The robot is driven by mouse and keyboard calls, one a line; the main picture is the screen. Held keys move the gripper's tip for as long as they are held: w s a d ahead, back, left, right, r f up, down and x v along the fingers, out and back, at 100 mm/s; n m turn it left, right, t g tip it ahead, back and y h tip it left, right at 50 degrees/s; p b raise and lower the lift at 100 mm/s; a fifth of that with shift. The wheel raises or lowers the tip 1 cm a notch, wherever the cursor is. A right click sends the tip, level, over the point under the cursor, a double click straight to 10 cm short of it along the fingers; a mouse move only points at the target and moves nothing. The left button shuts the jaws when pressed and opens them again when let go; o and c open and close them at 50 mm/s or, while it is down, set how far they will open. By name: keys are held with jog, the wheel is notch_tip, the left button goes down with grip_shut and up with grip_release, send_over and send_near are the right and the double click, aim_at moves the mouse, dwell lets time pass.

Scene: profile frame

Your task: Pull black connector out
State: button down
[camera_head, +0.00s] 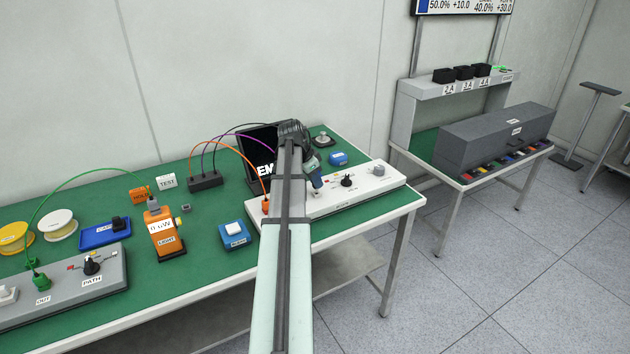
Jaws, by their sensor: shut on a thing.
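My gripper (317,186) points down at the long white panel (375,190) on the green table, just right of my arm. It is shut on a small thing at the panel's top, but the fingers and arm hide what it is. A black cable (236,131) rises from the black block (205,182) and passes behind my arm, as does a purple cable (236,139). The black connector itself cannot be made out. An orange cable (243,150) runs from the same block to an orange connector (265,206) on the panel's left end.
A black screen (260,165) stands behind my arm. A black knob (347,181) is right of my gripper. A blue button box (234,234) and orange light meter (165,235) stand left. A grey panel (110,275) with a green cable is at far left.

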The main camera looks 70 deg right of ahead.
jog(key=shift+r, duration=0.15)
jog(key=shift+r, duration=1.35)
